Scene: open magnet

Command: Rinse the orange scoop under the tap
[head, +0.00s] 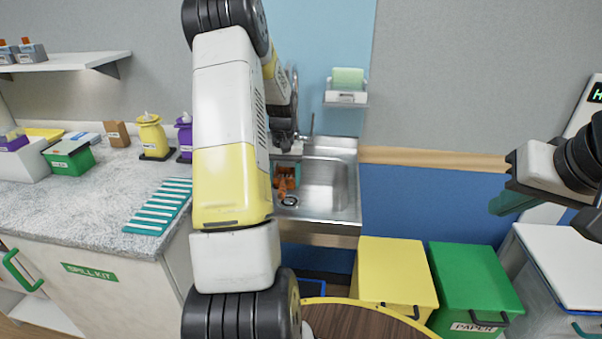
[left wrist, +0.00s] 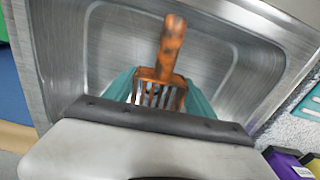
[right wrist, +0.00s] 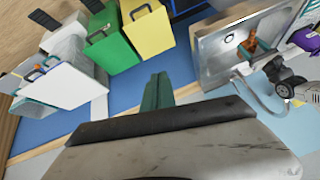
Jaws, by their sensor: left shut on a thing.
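The orange scoop (head: 284,184), with a slotted head and dark spots on its handle, is at the left part of the steel sink (head: 324,185). My left gripper (left wrist: 160,97) is shut on its slotted head, and the handle points away in the left wrist view. In the head view my left arm covers part of the sink's left side. The tap (head: 294,78) rises behind the sink, partly hidden by my left arm; no water is visible. My right gripper (right wrist: 157,91) is shut and empty, off to the right of the sink.
A green sponge sits on a wall holder (head: 346,97) above the sink. A counter (head: 60,215) with yellow and purple bottles and a teal ribbed mat (head: 160,207) is at left.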

